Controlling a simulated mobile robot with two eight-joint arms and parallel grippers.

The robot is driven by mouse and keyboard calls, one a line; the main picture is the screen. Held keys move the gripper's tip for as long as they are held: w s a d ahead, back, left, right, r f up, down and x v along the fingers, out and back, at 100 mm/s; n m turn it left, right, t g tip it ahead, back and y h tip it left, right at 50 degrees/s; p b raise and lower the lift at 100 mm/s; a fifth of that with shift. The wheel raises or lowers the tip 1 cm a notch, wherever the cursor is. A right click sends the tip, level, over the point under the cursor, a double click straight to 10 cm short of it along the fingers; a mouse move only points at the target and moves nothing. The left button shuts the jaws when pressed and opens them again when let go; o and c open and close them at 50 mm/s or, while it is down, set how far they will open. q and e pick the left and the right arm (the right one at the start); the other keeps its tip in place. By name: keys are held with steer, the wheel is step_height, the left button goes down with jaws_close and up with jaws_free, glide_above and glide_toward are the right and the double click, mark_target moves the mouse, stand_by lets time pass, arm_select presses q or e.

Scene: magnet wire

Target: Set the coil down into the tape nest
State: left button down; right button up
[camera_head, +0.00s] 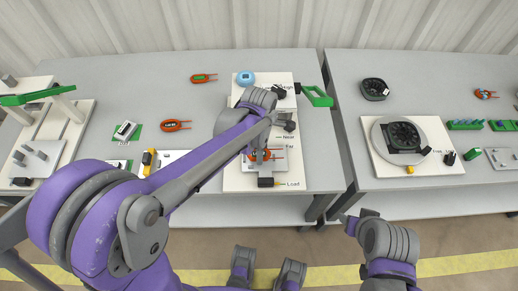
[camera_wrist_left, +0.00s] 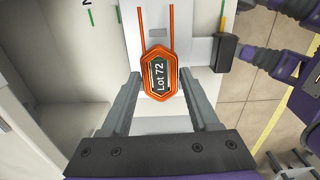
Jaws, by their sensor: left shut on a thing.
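The coil (camera_wrist_left: 160,75) is an orange hexagonal ring with two long straight leads and a dark label reading "Lot 72". My left gripper (camera_wrist_left: 160,78) is shut on it, one finger at each side. In the head view the coil (camera_head: 277,154) shows as a bit of orange under my left gripper (camera_head: 262,156), over the white fixture board (camera_head: 238,180) with the words "Near", "Far" and "Load". The tape nest cannot be told apart here; my arm covers part of the board. I cannot tell whether the coil touches what lies below. My right gripper (camera_head: 361,217) is before the table gap, its jaws unclear.
Other orange coils lie on the left table, one at the back (camera_head: 203,78) and one nearer (camera_head: 175,125). A dark block (camera_wrist_left: 226,52) sits right of the held coil.

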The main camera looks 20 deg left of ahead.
arm_select(q)
steer(key=shift+f+b, duration=0.75)
steer(key=shift+f, duration=0.25)
steer(key=shift+c, duration=0.2)
jaws_free()
steer(key=shift+r, duration=0.1)
steer(key=shift+r+p, duration=1.85)
steer(key=shift+r, duration=0.6)
step_height(320, 180, up, 11)
steer(key=p, duration=0.1)
steer(key=shift+f, duration=0.15)
